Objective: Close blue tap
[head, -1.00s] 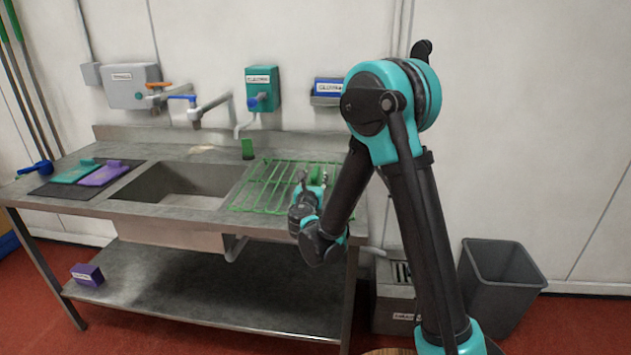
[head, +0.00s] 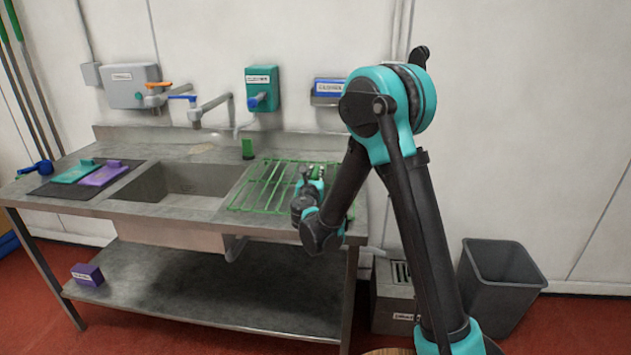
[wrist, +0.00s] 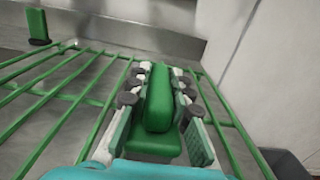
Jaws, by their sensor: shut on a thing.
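The blue tap handle (head: 182,97) is on the wall-mounted tap at the back of the sink, beside an orange handle (head: 158,85). A metal spout (head: 212,107) sticks out to its right. My gripper (head: 314,178) is over the green wire rack at the right of the sink, well apart from the tap. In the wrist view, my gripper (wrist: 157,100) is shut on a green block with a wider base (wrist: 158,105). The tap is not in the wrist view.
The green rack (head: 262,185) lies right of the sink basin (head: 180,183). A small green item (head: 247,149) stands behind it. A teal dispenser (head: 262,80) hangs on the wall. Teal (head: 75,173) and purple (head: 103,174) pads lie on a dark mat at the left.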

